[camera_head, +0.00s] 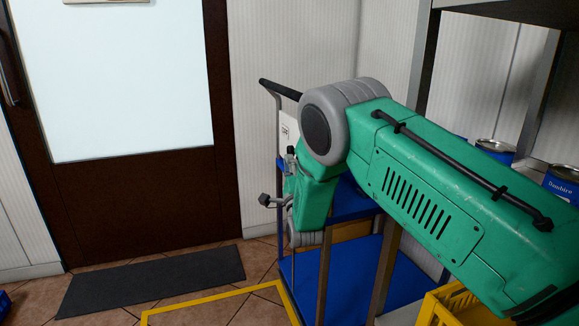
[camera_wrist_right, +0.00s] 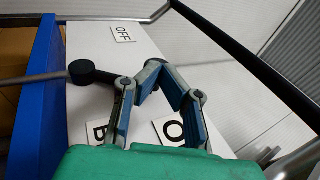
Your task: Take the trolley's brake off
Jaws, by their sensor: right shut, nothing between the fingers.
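The trolley's blue lower shelf (camera_head: 300,283) shows in the head view, partly behind my right arm. Its white end panel (camera_wrist_right: 88,37) fills much of the wrist view. The brake lever, a grey rod with a black knob (camera_wrist_right: 88,72), comes in from the left across the panel. My right gripper (camera_wrist_right: 168,66) is shut and empty. Its fingers are right of the knob, apart from it in the picture. In the head view small metal parts beside my green wrist are too small to tell apart.
The trolley's black push handle (camera_head: 279,89) rises at the top. A brown door (camera_head: 150,205) and dark mat (camera_head: 150,278) are at left. Yellow floor tape (camera_head: 215,295) runs in front. Blue cans (camera_head: 495,147) and a yellow crate (camera_head: 440,305) are at right.

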